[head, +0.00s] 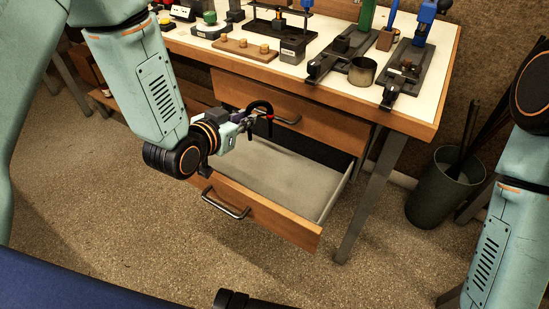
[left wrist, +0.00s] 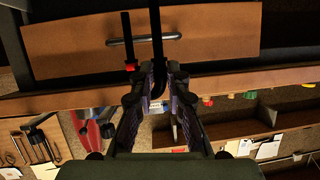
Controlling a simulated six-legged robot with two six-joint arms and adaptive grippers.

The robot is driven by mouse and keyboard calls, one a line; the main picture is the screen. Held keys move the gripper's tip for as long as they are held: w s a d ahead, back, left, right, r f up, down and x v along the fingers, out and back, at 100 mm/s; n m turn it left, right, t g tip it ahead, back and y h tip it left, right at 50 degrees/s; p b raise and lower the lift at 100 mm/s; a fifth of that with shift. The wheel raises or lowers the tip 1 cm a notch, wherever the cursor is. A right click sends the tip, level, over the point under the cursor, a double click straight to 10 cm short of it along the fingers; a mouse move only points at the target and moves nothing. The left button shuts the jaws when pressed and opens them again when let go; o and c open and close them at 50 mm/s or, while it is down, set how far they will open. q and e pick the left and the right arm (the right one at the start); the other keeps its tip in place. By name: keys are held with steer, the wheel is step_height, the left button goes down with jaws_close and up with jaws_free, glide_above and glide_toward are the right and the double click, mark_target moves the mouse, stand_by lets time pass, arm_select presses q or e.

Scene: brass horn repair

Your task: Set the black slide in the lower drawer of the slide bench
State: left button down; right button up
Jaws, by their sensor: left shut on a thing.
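My left gripper (head: 247,121) is shut on the black slide (head: 263,104), a thin U-shaped tube with a small red band. It holds the slide in the air above the open lower drawer (head: 268,172), close to the upper drawer front. In the left wrist view, the slide (left wrist: 157,35) stands out between the fingers (left wrist: 160,85), and its other leg with the red band is to the left. The lower drawer is pulled out, and the visible part of its grey floor is bare. My right gripper is not in view.
The slide bench top (head: 440,100) carries several tools, blocks and a metal cup (head: 362,71). The upper drawer (head: 330,126) is shut and its handle is near the slide. A steel bench leg (head: 370,195) and a green bin (head: 440,190) stand to the right.

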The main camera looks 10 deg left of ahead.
mark_target(249, 136)
arm_select(q)
steer(key=shift+y, duration=0.3)
steer(key=f+b, duration=0.1)
steer(key=f, duration=0.2)
steer(key=f+b, duration=0.1)
steer(key=f, duration=0.2)
steer(key=shift+w+d, duration=0.1)
steer(key=shift+w, duration=0.1)
step_height(249, 136, down, 4)
steer(key=shift+b, duration=0.75)
steer(key=shift+s+f, duration=0.15)
